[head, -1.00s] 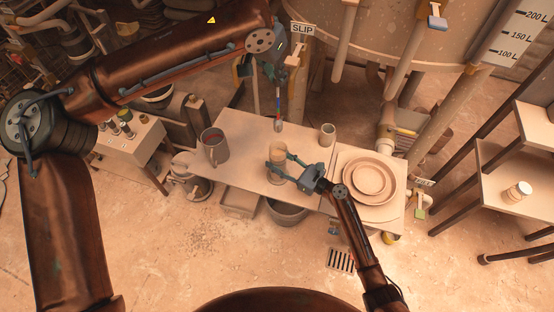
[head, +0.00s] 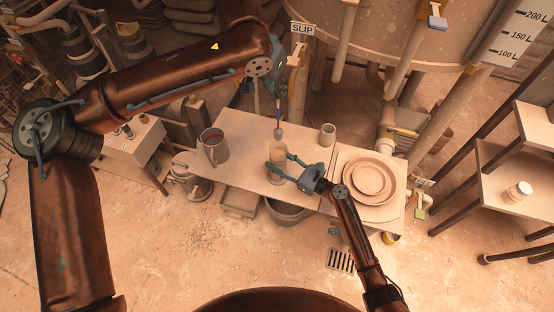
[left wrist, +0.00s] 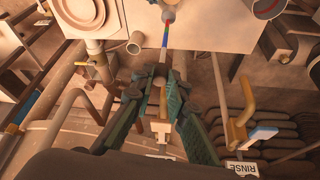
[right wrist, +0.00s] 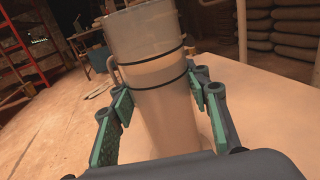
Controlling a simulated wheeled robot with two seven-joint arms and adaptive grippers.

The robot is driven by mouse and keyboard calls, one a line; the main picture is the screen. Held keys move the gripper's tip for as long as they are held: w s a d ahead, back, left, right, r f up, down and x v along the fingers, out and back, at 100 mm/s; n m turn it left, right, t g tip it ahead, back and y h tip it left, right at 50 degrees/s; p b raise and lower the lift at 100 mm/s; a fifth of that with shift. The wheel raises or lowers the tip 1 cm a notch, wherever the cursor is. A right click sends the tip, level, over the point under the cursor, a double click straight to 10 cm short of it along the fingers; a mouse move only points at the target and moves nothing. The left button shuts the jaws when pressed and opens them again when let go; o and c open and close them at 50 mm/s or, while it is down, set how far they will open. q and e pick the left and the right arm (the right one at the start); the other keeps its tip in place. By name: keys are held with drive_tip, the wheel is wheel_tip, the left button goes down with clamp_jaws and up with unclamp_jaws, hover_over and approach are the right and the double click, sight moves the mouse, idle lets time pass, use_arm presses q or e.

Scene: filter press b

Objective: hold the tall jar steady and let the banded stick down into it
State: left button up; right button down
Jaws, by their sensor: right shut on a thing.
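The tall jar (head: 278,151) stands on the table, clear-walled with a cloudy, pale content. The right wrist view shows it closer (right wrist: 150,85), with two dark rings around it. My right gripper (head: 281,165) is shut on the jar, a finger on each side. The banded stick (head: 278,122) hangs roughly upright from my left gripper (head: 277,88), its tip just above the jar's mouth. In the left wrist view its coloured bands (left wrist: 165,36) run out from the closed fingertips (left wrist: 159,82). The exact gap between tip and rim is hard to tell.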

use_arm(q)
drive_tip(key=o, duration=0.5)
drive_tip(key=v, duration=1.2)
use_arm(e)
drive_tip(key=shift+s, duration=0.1)
drive_tip(key=c, duration=1)
unclamp_jaws()
drive_tip(key=shift+d, duration=0.1)
drive_tip(key=v, duration=1.1)
drive_tip(key=shift+s+d, duration=0.25)
drive_tip(key=shift+d, duration=0.1)
use_arm(q)
drive_tip(key=shift+f, duration=0.1)
